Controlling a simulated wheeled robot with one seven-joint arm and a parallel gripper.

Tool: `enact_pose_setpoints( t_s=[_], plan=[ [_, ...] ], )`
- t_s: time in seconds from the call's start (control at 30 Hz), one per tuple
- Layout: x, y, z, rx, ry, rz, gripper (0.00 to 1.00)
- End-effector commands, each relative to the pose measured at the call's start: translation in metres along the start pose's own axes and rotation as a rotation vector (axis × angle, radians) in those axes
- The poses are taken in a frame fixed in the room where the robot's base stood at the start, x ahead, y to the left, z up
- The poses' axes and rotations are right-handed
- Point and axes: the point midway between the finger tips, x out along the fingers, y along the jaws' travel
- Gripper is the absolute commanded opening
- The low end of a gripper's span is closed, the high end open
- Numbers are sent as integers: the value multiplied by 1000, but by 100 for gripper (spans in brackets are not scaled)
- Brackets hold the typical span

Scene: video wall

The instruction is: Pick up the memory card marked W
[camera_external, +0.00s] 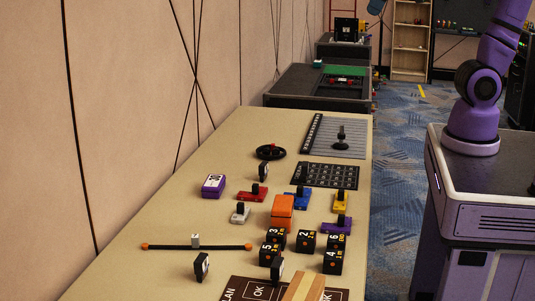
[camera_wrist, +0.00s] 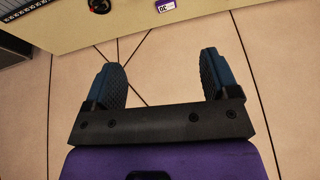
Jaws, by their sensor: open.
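I cannot make out a letter W on anything in these views. Small dark upright pieces with pale faces, which may be cards, stand on the tan table (camera_external: 150,273): one at the front left (camera_external: 202,266), one at the front middle (camera_external: 276,270) and one farther back (camera_external: 264,171). Their markings are too small to read. My gripper (camera_wrist: 160,78) is open and empty in the wrist view, its two dark fingers wide apart, with the tan wall behind them. The gripper is outside the external view, where only part of my purple arm shows at the right.
Several black numbered cubes (camera_external: 306,241) and an orange block (camera_external: 282,210) crowd the table's middle. A purple-and-white box (camera_external: 213,185) stands left, also at the wrist view's top (camera_wrist: 165,5). A black rod with orange ends (camera_external: 196,247) lies in front. The table's left side is mostly clear.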

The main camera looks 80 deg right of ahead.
Motion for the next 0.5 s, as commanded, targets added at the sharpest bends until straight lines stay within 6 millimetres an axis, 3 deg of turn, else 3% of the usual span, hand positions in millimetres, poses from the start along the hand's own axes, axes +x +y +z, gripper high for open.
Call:
enact_pose_setpoints(
  t_s=[0.2, 0.5],
  plan=[
    [38, -35, -67, 22, -27, -9, 81],
    [109, -96, -141, 51, -52, -5, 81]
  ],
)
